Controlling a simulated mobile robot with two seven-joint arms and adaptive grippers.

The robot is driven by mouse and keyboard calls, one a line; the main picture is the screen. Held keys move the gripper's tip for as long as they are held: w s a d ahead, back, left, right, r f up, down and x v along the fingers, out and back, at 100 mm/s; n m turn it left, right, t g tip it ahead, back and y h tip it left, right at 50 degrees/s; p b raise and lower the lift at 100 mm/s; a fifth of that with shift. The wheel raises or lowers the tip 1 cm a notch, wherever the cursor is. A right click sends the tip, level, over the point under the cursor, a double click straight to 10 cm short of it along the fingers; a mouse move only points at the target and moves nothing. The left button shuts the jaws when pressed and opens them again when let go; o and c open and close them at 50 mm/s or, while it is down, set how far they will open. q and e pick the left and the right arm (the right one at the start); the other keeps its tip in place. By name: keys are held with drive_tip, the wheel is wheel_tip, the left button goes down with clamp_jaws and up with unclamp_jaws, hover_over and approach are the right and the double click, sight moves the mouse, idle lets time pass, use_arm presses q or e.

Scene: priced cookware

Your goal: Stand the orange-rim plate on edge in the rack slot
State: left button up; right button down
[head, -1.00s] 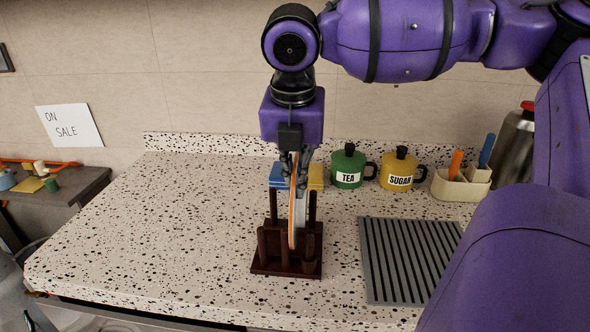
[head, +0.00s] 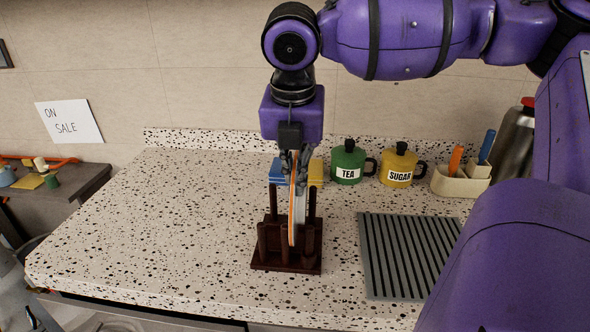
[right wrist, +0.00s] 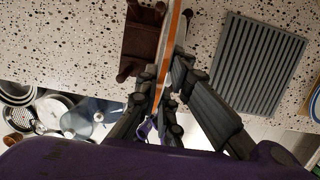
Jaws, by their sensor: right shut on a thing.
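The orange-rim plate (head: 292,215) is upright on edge, seen nearly edge-on, with its lower part between the posts of the dark brown rack (head: 286,262). My right gripper (head: 294,165) points down from above and is shut on the plate's top edge. In the right wrist view the plate (right wrist: 170,45) runs between the fingers (right wrist: 160,100), and the rack (right wrist: 140,45) shows on its left. Whether the plate's bottom rests on the rack base I cannot tell. My left gripper is not in view.
Behind the rack are a blue and yellow sponge-like block (head: 316,172), a green TEA pot (head: 348,163) and a yellow SUGAR pot (head: 398,167). A grey ribbed mat (head: 410,255) lies to the right, near a cream utensil holder (head: 455,183). The counter left of the rack is clear.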

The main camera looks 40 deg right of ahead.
drive_tip(key=shift+f, duration=0.15)
idle(0.5)
drive_tip(key=shift+f, duration=0.75)
drive_tip(key=shift+f, duration=0.2)
drive_tip(key=c, duration=1.8)
unclamp_jaws()
drive_tip(key=o, duration=0.6)
drive_tip(key=v, duration=1.2)
